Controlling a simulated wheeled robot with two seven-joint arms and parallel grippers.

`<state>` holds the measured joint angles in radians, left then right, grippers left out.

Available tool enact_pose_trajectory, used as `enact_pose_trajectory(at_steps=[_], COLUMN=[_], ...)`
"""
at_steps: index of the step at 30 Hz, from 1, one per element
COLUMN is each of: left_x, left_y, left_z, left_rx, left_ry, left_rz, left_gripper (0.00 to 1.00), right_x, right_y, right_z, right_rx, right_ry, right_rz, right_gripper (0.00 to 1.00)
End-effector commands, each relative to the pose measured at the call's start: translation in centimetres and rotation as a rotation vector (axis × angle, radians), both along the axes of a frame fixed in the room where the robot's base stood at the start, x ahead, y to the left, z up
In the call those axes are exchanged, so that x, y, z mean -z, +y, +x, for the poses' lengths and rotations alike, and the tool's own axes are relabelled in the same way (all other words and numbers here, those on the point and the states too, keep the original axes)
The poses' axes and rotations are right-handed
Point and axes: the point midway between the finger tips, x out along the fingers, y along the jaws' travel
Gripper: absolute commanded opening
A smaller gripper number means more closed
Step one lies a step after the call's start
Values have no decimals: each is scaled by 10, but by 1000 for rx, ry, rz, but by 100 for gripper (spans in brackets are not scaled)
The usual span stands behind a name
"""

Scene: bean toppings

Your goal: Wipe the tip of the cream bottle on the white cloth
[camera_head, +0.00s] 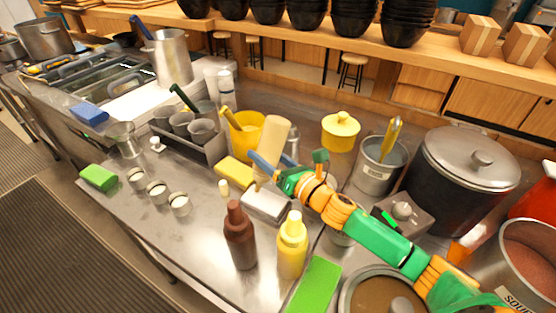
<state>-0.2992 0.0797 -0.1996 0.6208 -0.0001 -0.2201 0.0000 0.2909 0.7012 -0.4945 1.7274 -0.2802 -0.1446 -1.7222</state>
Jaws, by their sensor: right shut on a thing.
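The cream bottle (273,137) is pale beige and held tilted, its wide end up and its narrow end down. My right gripper (262,164), with blue fingers, is shut on it; my arm comes in from the right. The white cloth (267,204) is a folded, pale block on the metal counter, directly below the bottle. The bottle's lower end is just above or at the cloth's back edge; I cannot tell whether they touch. The fingers partly hide the bottle's lower part. My left gripper is not in view.
A brown bottle (239,238) and a yellow bottle (292,246) stand in front of the cloth. A yellow sponge (235,171) lies behind it to the left, near a yellow container (246,132). Pots stand at right.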

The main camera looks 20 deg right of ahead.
Motion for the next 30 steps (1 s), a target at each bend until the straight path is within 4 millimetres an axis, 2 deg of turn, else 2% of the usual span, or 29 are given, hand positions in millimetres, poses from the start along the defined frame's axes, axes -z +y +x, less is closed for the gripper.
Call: enact_pose_trajectory(at_steps=[30], left_x=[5], left_y=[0], left_z=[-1], left_rx=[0], left_ry=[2], left_rz=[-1], left_gripper=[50], right_x=[5], right_y=[3], right_z=[4], right_rx=[0], right_ry=[0], right_rz=[-1], right_gripper=[56])
